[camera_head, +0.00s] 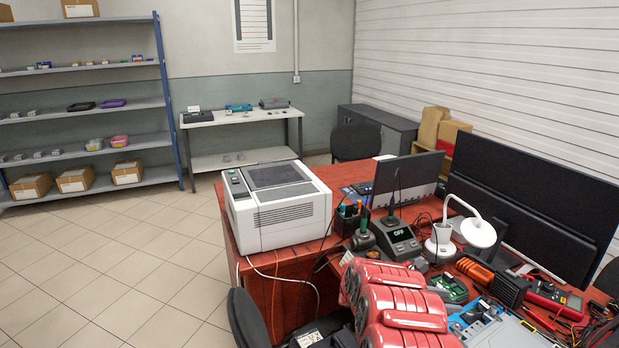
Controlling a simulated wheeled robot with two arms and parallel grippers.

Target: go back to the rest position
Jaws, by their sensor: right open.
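Red ribbed rounded bodies (390,305) stand side by side at the bottom middle, in front of the red-topped desk (285,285). I cannot tell whether they are hoses. Dark thin parts (600,325) show at the lower right edge by the multimeter; I cannot make out clearly whether they belong to my right gripper. I see nothing held in a gripper. My left gripper is not in view.
A white printer-like box (276,205) stands on the desk's left end. A soldering station (396,240), white lamp (470,230), monitors (535,195) and multimeter (553,298) crowd the right. A dark chair (247,318) is low left. The tiled floor (120,265) at left is clear.

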